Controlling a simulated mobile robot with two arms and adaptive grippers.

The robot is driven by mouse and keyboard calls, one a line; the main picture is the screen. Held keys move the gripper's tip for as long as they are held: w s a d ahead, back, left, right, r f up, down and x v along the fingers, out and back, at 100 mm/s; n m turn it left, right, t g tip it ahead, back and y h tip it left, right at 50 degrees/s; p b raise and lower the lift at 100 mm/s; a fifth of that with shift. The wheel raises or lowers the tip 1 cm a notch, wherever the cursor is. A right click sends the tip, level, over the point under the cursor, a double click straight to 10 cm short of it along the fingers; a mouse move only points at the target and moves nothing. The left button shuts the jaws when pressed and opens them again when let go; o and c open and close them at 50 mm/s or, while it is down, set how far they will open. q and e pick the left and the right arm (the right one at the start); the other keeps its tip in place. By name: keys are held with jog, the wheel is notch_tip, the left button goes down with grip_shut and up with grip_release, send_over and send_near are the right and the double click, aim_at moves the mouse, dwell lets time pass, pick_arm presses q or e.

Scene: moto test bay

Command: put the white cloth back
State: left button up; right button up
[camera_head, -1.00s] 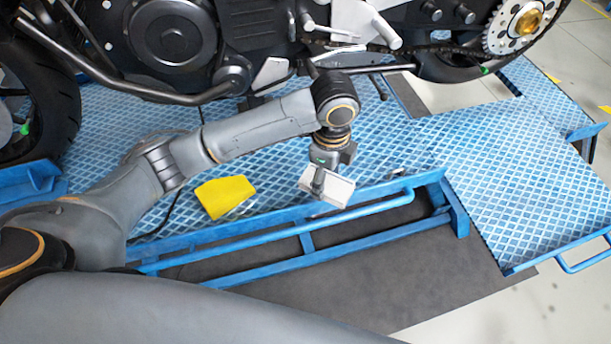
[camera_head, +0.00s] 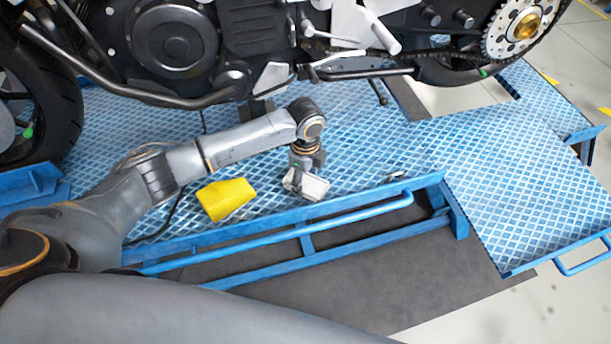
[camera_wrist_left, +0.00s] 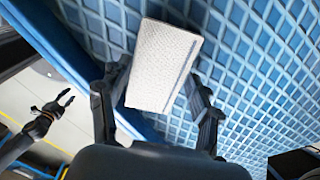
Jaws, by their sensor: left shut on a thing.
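The white cloth (camera_head: 313,187) is a small folded pad, held just above or at the blue platform near its front edge; I cannot tell whether it touches. My left gripper (camera_head: 297,182) points down and is shut on it. In the left wrist view the cloth (camera_wrist_left: 162,65) sits between the two fingers of the gripper (camera_wrist_left: 158,92), over the blue diamond plate. My right gripper (camera_wrist_left: 58,108) shows at the left of the left wrist view, its fingers apart and empty, away from the cloth.
A yellow cloth (camera_head: 226,198) lies on the blue platform (camera_head: 355,165) left of my left gripper. A motorcycle (camera_head: 180,45) stands behind, above my arm. A small metal item (camera_head: 397,175) lies near the platform's front edge. Free platform lies right of the white cloth.

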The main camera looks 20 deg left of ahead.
aim_at(306, 181)
pick_arm(q)
jog(key=shift+f, duration=0.1)
jog(key=o, duration=1)
notch_tip(306, 181, up, 12)
jog(key=shift+r+b, duration=0.15)
jog(key=shift+b, duration=0.2)
